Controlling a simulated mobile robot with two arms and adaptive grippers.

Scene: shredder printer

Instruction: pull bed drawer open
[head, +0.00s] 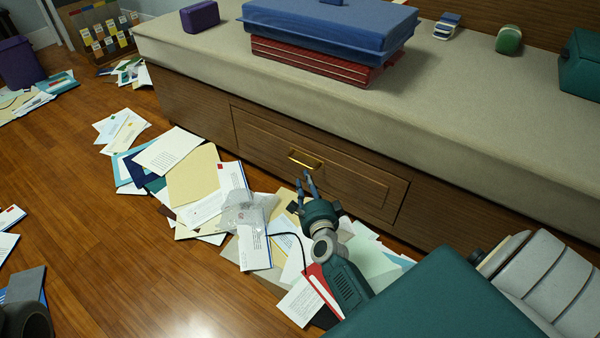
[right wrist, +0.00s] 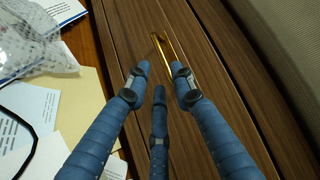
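The bed drawer (head: 270,138) is a wooden panel in the side of the bed base, and its front looks flush with the base. Its gold bar handle (head: 304,160) sits near the middle of the panel; it also shows in the right wrist view (right wrist: 164,48), just beyond my fingertips. My right gripper (head: 306,184) is in front of the drawer, just below the handle. In the right wrist view its blue fingers (right wrist: 160,70) are spread apart with nothing between them. The handle's near end runs behind the right finger; I cannot tell whether they touch.
Papers and envelopes (head: 190,180) cover the floor below the drawer, with a clear plastic bag (head: 245,210) among them. A blue case (head: 330,30) lies on red items (head: 310,62) on the bed. Bare wooden floor (head: 90,220) is free at left.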

